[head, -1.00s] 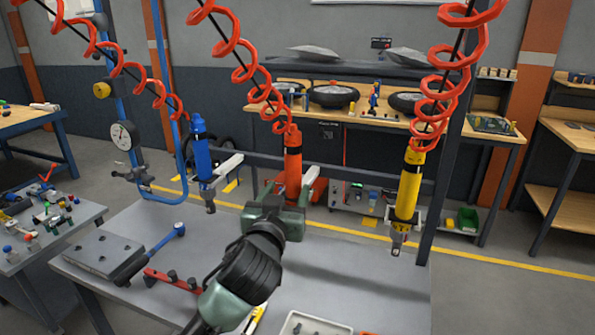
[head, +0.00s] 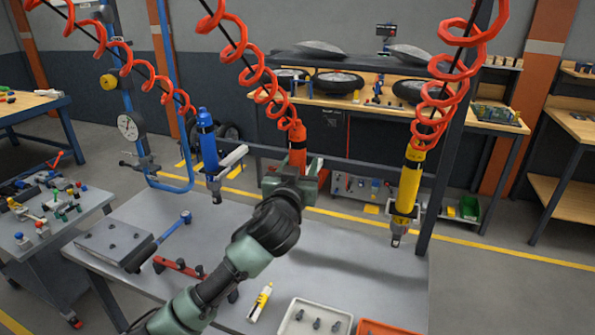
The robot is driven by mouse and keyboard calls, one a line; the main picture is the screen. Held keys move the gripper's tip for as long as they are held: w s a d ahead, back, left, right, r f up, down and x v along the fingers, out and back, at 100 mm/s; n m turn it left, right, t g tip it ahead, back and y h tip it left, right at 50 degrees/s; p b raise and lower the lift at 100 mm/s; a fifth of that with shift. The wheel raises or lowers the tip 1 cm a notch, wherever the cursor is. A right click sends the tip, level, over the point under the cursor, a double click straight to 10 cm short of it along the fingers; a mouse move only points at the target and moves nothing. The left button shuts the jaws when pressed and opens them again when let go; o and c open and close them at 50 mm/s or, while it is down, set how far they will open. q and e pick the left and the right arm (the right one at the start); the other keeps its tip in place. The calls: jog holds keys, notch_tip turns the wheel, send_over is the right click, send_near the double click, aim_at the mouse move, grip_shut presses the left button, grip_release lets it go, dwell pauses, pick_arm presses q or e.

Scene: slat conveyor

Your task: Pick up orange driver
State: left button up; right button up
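The orange driver (head: 298,147) hangs upright under a red coiled hose, between the blue and yellow drivers. Its upper body shows in the head view; its lower part is hidden behind my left gripper (head: 296,175). My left arm comes in from the lower left, and the gripper is right in front of the driver's lower body. Its fingers are hidden by its own wrist, so I cannot tell whether they are open or closed on the driver. My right gripper is not in view.
The blue driver (head: 208,148) hangs to the left and the yellow driver (head: 409,182) to the right, each near a holder. The grey workbench (head: 360,262) below carries a torque wrench (head: 172,228), a red rack (head: 180,266) and a pale tray (head: 296,320).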

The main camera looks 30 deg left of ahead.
pick_arm(q)
grip_shut()
jog(key=shift+r, duration=0.1)
